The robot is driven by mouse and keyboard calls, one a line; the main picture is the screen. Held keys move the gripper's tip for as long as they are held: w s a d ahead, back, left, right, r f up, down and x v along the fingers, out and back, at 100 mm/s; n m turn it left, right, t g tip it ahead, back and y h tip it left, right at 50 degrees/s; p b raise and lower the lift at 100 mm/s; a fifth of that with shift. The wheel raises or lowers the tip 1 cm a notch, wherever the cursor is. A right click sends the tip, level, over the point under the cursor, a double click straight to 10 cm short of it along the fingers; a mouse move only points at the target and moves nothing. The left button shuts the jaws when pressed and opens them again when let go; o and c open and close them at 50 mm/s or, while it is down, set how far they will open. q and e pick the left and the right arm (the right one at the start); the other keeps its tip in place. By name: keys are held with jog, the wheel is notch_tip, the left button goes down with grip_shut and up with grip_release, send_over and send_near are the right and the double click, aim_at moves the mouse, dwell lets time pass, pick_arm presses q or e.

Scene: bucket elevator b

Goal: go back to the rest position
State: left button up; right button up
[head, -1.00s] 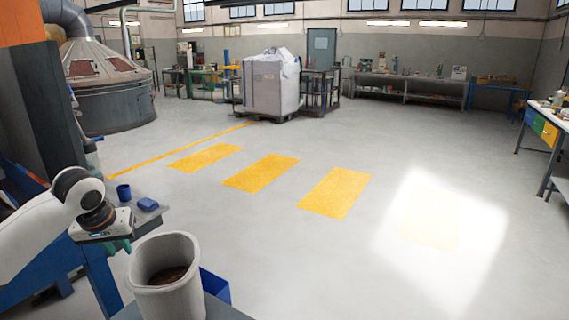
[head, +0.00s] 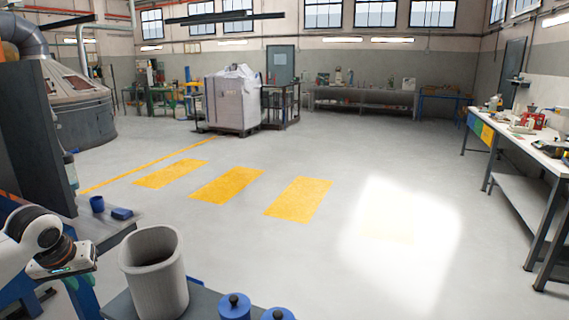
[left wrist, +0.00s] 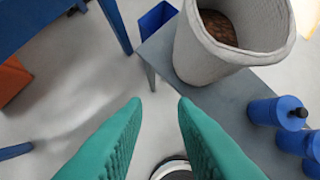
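My left gripper (head: 72,282) is at the lower left of the head view, left of a grey bucket and apart from it. In the left wrist view its two green fingers (left wrist: 156,105) are spread apart with nothing between them. The grey bucket (head: 155,285) stands upright on a small grey table; its inside is mostly dark in the head view. In the left wrist view the bucket (left wrist: 205,65) shows brown contents and stands beyond the fingertips. My right gripper is in neither view.
Blue lidded canisters (head: 234,306) stand beside the bucket. A blue cup (head: 97,204) and a small blue box (head: 122,213) sit on another table at left. A long workbench (head: 540,150) is at right. A wrapped bulk bag (head: 232,100) stands far back. The middle floor is open.

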pick_arm(q)
jog(key=w+d+f+m, duration=0.1)
jog(key=w+f, duration=0.1)
jog(key=f, duration=0.9)
jog(key=w+d+f, duration=0.1)
jog(key=w+f, duration=0.1)
jog(key=f, duration=0.8)
jog(key=s+d+f+m, duration=0.1)
jog(key=s+f, duration=0.2)
jog(key=f, duration=0.6)
jog(key=s+d+f, duration=0.1)
jog(key=s+f, duration=0.3)
jog(key=f, duration=0.5)
jog(key=s+d+f+m+g, duration=0.15)
jog(key=s+d+f, duration=0.35)
jog(key=s+f, duration=0.75)
jog(key=s+d+f+m+g, duration=0.15)
jog(key=s+d+f, duration=0.25)
jog(key=s+f, duration=0.9)
jog(key=s+d+m, duration=0.1)
jog(key=s+d, duration=0.2)
jog(key=s, duration=0.6)
jog(key=s+d+h, duration=0.1)
jog(key=s+d, duration=0.2)
jog(key=s, duration=0.6)
jog(key=shift+s+d+f+m+g, duration=0.15)
jog(key=shift+s+d+m+g, duration=0.15)
jog(key=shift+s+m, duration=0.1)
